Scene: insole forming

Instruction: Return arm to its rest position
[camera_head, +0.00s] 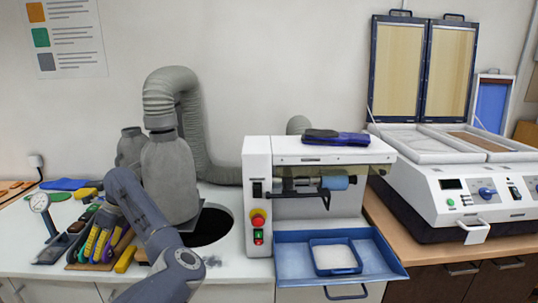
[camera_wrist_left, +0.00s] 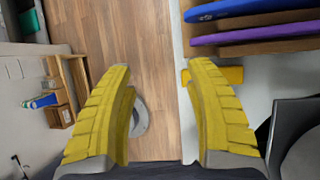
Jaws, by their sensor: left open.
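My left arm comes up from the bottom of the head view and bends down at the wrist over the left part of the white bench (camera_head: 222,289). My left gripper (camera_head: 97,247) has yellow ribbed fingers and is over the tool area there. In the left wrist view my left gripper (camera_wrist_left: 160,66) has its fingers spread, with nothing between them. Past them are wooden floor (camera_wrist_left: 125,30) and the bench edge. My right gripper is not in view.
A grey hose (camera_head: 172,85) and hood rise behind the arm. A white grinding machine (camera_head: 258,190) with a blue tray (camera_head: 290,262) stands right. Blue (camera_wrist_left: 235,8) and purple (camera_wrist_left: 250,32) insoles lie beside the gripper.

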